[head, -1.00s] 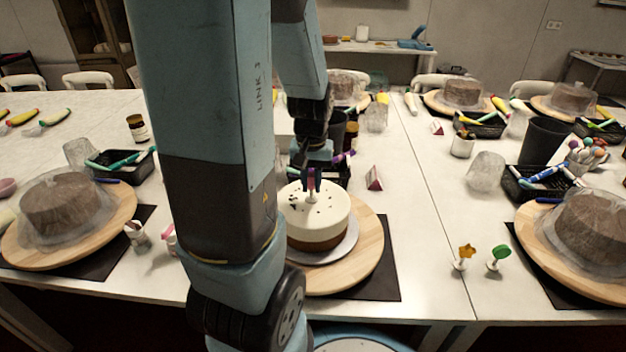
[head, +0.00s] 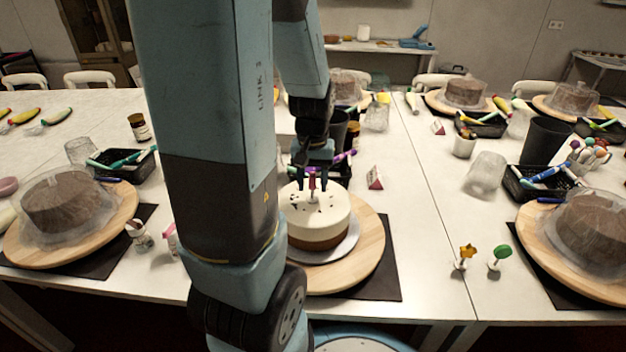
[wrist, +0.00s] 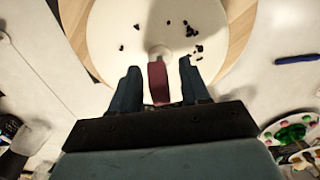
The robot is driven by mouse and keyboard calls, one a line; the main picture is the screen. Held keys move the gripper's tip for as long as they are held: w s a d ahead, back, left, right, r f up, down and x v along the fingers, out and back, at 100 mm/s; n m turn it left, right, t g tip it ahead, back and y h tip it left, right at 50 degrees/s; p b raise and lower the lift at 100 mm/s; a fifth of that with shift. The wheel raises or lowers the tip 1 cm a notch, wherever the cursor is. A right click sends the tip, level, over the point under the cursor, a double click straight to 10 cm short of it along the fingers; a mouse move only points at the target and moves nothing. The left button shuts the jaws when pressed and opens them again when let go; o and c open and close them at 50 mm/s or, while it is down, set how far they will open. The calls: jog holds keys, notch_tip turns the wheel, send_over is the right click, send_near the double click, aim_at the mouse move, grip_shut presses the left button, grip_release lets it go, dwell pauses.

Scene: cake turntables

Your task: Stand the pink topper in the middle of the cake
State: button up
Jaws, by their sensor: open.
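The white-topped cake (head: 330,217) with a brown lower band sits on a silver board on a round wooden turntable (head: 365,262). The pink topper (head: 312,182) stands upright on the cake top, its white foot on the icing among dark crumbs. In the wrist view the topper (wrist: 158,82) shows as a dark pink slab with a pale round foot (wrist: 160,52). My gripper (head: 313,185) is open around the topper. In the wrist view a gap shows between each finger and the topper. My arm hides part of the turntable's left side.
An orange topper (head: 467,256) and a green topper (head: 499,257) stand in small white holders on the table at right. Wrapped brown cakes (head: 62,205) stand on turntables at both sides. A dark tray and cups are behind the cake.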

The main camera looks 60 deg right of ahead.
notch_tip(320, 180, up, 12)
dwell(0.5)
jog(key=shift+s+f, duration=0.1)
jog(key=shift+s, duration=0.05)
dwell(0.4)
